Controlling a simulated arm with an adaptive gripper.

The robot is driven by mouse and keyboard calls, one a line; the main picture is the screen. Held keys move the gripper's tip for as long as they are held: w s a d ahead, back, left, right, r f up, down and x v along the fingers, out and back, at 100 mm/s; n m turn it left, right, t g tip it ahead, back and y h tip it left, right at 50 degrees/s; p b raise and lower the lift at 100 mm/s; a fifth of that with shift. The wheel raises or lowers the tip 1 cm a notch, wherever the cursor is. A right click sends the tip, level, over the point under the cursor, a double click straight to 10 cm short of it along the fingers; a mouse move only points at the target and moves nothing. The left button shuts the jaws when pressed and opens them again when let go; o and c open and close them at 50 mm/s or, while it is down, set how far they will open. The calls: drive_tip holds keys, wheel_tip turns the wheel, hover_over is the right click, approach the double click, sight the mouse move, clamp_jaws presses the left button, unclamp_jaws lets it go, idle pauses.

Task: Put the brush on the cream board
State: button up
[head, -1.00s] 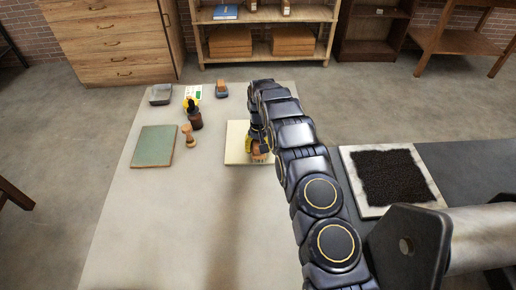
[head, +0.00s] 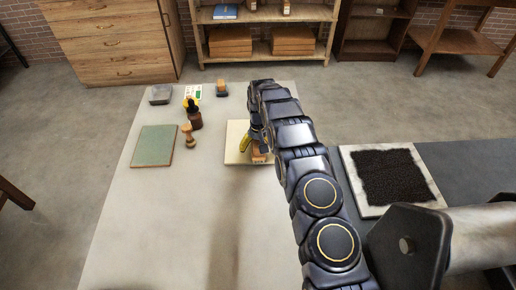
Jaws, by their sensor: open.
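The cream board (head: 235,157) lies flat on the light table, left of my arm. The brush, a small wooden-brown block (head: 259,157), shows at the board's right side, partly hidden by my gripper and arm. It appears to rest on the board, though its contact is hard to see. My gripper (head: 253,146) is just above the brush, open, with a yellow-marked finger to its left. The far finger is hidden by my arm.
A black textured pad on a pale slab (head: 430,192) lies right. The table's front is clear.

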wheel_tip(320, 180, up, 12)
drive_tip(key=shift+f, duration=0.1)
drive_tip(key=s+d+r, duration=0.2)
drive_tip(key=s+r, duration=0.6)
drive_tip(key=s+d+r, duration=0.3)
drive_tip(key=s+r, duration=0.4)
drive_tip(key=s, duration=0.1)
drive_tip(key=s+d+r+g, duration=0.1)
drive_tip(key=s+r, duration=0.1)
drive_tip(key=s, duration=2.6)
drive_tip(key=shift+s+d+g, duration=0.15)
drive_tip(key=shift+d+g, duration=0.15)
drive_tip(key=shift+d, duration=0.05)
